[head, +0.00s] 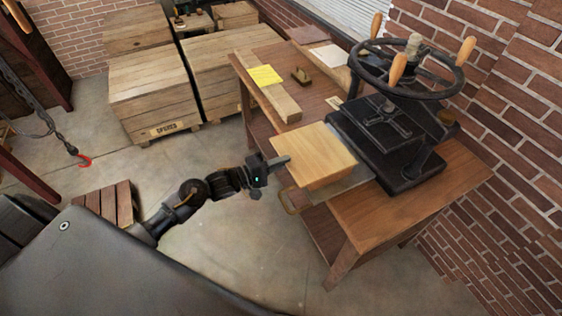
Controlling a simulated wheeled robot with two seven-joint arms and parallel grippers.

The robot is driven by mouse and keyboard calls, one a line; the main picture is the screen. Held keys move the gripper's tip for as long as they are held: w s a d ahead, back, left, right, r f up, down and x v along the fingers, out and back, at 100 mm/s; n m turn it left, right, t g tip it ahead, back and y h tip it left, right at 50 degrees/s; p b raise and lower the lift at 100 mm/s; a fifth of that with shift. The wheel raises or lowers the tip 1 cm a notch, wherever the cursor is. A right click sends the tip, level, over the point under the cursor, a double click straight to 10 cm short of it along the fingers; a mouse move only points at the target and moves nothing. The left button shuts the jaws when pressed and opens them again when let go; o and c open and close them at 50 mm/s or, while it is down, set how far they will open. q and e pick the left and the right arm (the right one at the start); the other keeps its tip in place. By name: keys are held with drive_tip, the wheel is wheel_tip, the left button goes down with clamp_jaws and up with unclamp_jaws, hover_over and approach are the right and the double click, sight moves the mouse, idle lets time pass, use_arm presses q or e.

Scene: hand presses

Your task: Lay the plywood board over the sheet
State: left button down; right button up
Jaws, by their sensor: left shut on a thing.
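The plywood board (312,152) is a pale, flat, square panel in front of the press. My left gripper (280,161) is shut on its left edge. The board is over a grey sliding plate (350,185) that sticks out of the black hand press (385,135). I cannot tell whether the board rests on what is under it or is held just above. No sheet shows under the board; that area is hidden. A white sheet (328,56) lies at the back of the table. My right gripper is not in view.
The wooden table (375,225) carries the press, with its handwheel (408,68) standing high at the right. A yellow pad (265,76), a wooden block (281,104) and a small brown tool (301,75) lie toward the back. Crates (150,85) stand behind left.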

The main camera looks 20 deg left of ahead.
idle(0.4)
use_arm(q)
drive_tip(key=shift+p, duration=0.35)
idle(0.4)
drive_tip(key=c, duration=1.3)
unclamp_jaws()
drive_tip(key=shift+f, duration=0.1)
drive_tip(key=shift+o, duration=0.2)
drive_tip(key=p+v, duration=0.3)
drive_tip(key=v, duration=0.3)
drive_tip(key=shift+s, duration=0.2)
drive_tip(key=shift+a, duration=0.1)
